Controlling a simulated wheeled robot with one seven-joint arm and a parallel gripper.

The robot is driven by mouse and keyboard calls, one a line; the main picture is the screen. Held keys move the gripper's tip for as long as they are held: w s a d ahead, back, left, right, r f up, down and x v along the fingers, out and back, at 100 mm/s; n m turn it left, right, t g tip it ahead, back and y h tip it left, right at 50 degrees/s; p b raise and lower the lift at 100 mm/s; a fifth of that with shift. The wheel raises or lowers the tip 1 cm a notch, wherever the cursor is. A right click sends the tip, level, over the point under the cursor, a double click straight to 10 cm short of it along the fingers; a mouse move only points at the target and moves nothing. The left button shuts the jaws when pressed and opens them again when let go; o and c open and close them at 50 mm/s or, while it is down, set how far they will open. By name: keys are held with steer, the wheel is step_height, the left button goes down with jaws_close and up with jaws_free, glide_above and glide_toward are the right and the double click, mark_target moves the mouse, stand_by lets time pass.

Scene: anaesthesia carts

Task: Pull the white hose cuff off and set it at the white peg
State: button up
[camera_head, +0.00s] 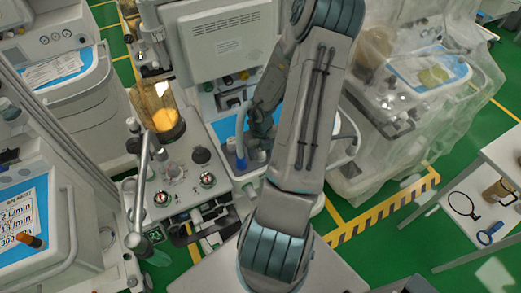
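My arm rises from the bottom middle and bends back down behind its own link, so my gripper (254,153) shows only in part beside the middle cart. It is close to a blue hose (240,128) that curves down on the cart's right side. I cannot tell whether its fingers touch or hold anything. I cannot make out the white hose cuff or the white peg; my arm covers part of that area. The anaesthesia cart (181,207) carries chrome ports and an amber-filled clear canister (158,108).
A white monitor (225,45) stands behind my gripper. A plastic-draped cart (425,75) is at the right. A white table (505,150) with a mug and blue-handled magnifier is at the right edge. Other carts crowd the left. Green floor with striped tape (385,210) is open at lower right.

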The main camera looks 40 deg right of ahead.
steer(key=shift+r, duration=0.1)
step_height(320, 180, up, 14)
steer(key=shift+p, duration=0.45)
steer(key=shift+f, duration=0.2)
stand_by(0.5)
